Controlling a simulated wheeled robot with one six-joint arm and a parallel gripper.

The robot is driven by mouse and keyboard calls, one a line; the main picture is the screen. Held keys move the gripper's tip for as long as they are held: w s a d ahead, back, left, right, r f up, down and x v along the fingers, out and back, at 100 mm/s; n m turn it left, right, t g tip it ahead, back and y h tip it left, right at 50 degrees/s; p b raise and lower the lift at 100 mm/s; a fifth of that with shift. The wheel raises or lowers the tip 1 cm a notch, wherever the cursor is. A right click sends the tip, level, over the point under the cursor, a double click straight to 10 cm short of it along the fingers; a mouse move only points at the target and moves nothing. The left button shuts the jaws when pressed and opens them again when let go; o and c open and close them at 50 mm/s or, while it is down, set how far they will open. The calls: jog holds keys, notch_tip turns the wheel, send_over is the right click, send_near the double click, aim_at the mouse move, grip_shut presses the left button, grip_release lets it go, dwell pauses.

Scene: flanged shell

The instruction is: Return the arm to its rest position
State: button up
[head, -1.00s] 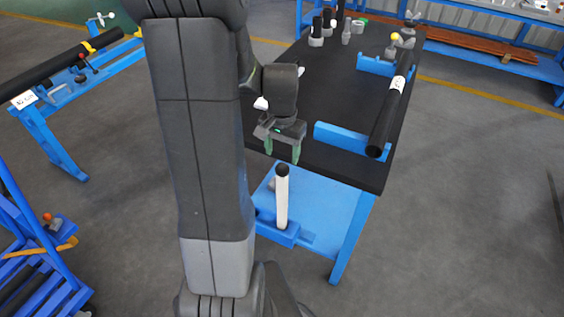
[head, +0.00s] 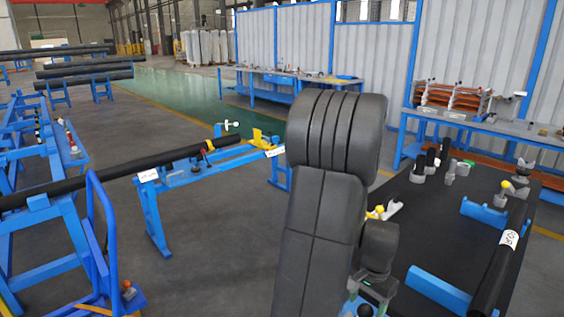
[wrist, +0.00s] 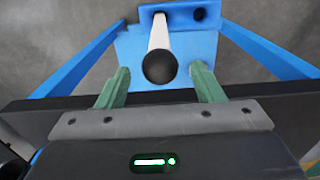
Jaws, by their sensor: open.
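My gripper (wrist: 160,72) is open and empty in the wrist view, with its two green fingers spread apart. A white post with a round black top (wrist: 160,66) stands in a blue holder and shows between the fingers from above, with a gap on each side. I cannot tell how far below the fingers its top is. In the head view my arm rises in the middle and bends down to the gripper at the bottom edge, where the fingers are mostly cut off or hidden.
A black-topped table (head: 433,236) stands at right, with blue cradles and a black pipe (head: 497,268) on it. Its edge runs below the gripper in the wrist view (wrist: 265,100). A blue stand with another long black pipe (head: 112,173) is at left. Open floor (head: 215,262) lies between.

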notch_tip(320, 180, down, 6)
jog(key=shift+f, duration=0.15)
jog(key=shift+r, duration=1.3)
